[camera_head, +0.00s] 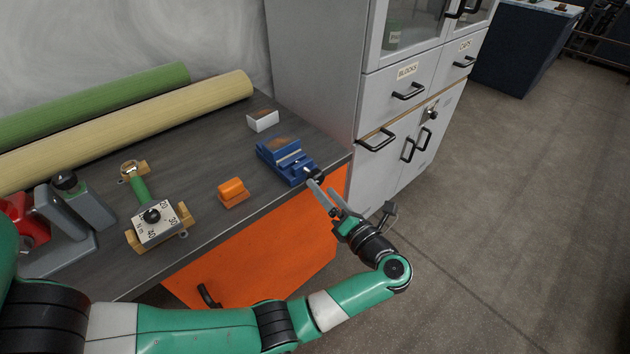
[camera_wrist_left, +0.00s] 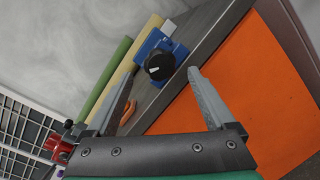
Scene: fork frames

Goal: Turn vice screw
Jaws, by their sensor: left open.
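The blue vice (camera_head: 284,160) sits on the dark workbench near its right front corner. Its screw end with a dark knob (camera_head: 316,176) points toward the bench's front edge. My left gripper (camera_head: 327,197) is open and empty just in front of the knob, past the bench edge. In the left wrist view the black round knob (camera_wrist_left: 159,66) shows ahead of and between the two spread fingers, with the blue vice (camera_wrist_left: 152,42) behind it. The fingers do not appear to touch the knob. My right gripper is not in view.
An orange block (camera_head: 233,193) and a white box (camera_head: 263,121) lie on the bench (camera_head: 215,150). Green and yellow rolls (camera_head: 150,110) lie behind. A grey cabinet (camera_head: 320,65) stands right of the bench.

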